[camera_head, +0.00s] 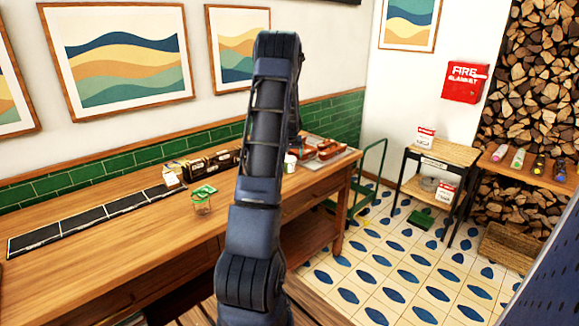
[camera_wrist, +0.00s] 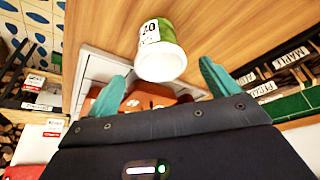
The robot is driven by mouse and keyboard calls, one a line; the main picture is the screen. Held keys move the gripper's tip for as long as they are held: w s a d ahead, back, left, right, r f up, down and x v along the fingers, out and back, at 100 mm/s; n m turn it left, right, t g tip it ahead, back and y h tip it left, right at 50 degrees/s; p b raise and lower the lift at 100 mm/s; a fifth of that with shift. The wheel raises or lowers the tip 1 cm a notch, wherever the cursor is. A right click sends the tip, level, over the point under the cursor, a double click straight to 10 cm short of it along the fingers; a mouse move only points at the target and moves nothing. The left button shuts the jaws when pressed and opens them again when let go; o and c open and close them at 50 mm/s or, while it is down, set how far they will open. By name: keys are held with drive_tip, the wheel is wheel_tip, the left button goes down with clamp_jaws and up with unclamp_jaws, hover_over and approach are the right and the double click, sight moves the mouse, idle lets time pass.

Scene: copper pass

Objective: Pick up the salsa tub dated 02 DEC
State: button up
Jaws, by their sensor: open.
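A white tub (camera_wrist: 160,62) with a green band and a printed label stands out in the wrist view, just beyond my fingertips. Only a few large characters of its label show, turned over, so I cannot read the full date. The white tub (camera_head: 290,163) in the head view, on the counter just right of my arm, appears to be the same one. My gripper (camera_wrist: 165,80) has two teal fingers spread apart, with the tub ahead of the gap between them and nothing held. My arm hides the gripper in the head view.
On the wooden counter (camera_head: 110,240) are a green-lidded jar (camera_head: 202,200), dark labelled boxes (camera_head: 210,163) and a tray of reddish-brown items (camera_head: 325,150). A green trolley (camera_head: 352,205) stands at the counter's end. The front of the counter is mostly clear.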

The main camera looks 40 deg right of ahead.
sight(290, 158)
drive_tip(key=shift+x, duration=3.3)
drive_tip(key=c, duration=1.1)
drive_tip(key=shift+r, duration=0.1)
